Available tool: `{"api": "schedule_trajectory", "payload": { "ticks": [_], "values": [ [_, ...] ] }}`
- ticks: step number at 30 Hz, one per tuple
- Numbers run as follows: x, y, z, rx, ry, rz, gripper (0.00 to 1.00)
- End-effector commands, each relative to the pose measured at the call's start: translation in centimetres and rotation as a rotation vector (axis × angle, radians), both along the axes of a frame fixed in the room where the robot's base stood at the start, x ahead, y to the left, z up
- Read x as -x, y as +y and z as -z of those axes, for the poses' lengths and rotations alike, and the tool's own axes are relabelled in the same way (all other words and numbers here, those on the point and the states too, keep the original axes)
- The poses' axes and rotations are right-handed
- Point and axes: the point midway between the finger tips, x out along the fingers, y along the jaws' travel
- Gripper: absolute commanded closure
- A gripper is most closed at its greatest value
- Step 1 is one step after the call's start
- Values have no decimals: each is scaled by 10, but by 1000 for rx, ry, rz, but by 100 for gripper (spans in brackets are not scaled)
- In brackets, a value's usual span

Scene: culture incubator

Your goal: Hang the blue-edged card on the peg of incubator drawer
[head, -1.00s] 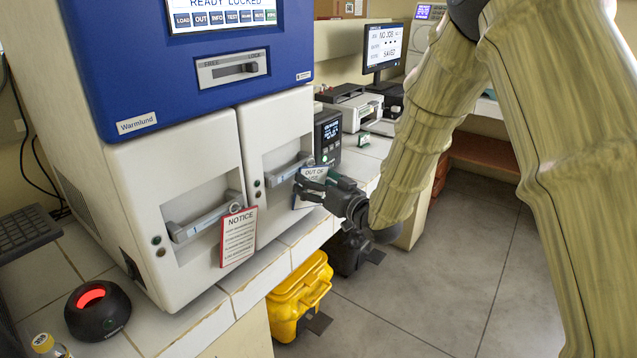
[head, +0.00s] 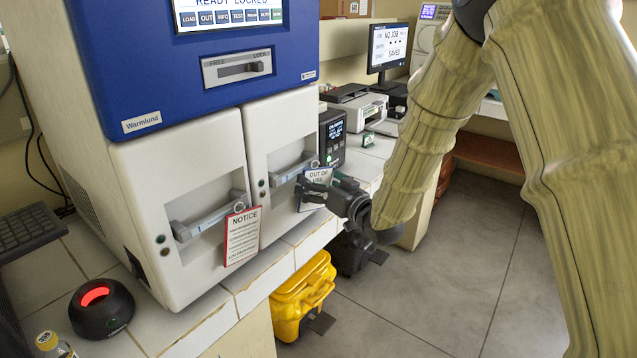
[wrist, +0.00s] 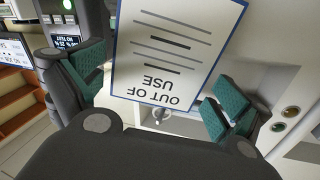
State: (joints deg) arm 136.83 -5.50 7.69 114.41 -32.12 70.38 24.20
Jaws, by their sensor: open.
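The blue-edged card (wrist: 172,45), white with "OUT OF USE" on it, shows upside down in the wrist view. It also shows in the head view (head: 317,177), at the right end of the right drawer's handle (head: 294,168). My gripper (head: 318,190) is at the card, in front of the right drawer. In the wrist view its green-padded fingers (wrist: 155,95) are spread apart, one on each side of the card. A small peg-like metal piece (wrist: 161,115) shows beside the card's lettered end. I cannot tell whether the card hangs on it.
A red-edged NOTICE card (head: 242,235) hangs at the left drawer's handle (head: 209,220). A black device with a red light (head: 101,307) and a yellow-capped bottle (head: 50,345) stand on the bench. A yellow bin (head: 303,296) is below the bench edge.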

Motion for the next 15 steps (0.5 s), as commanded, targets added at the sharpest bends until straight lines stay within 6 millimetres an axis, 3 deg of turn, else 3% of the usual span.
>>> {"api": "schedule_trajectory", "payload": {
  "ticks": [8, 15],
  "values": [
    [10, -8, -1, -1, 1, 0, 0],
    [42, -35, 0, -2, 1, 0, 0]
  ]
}}
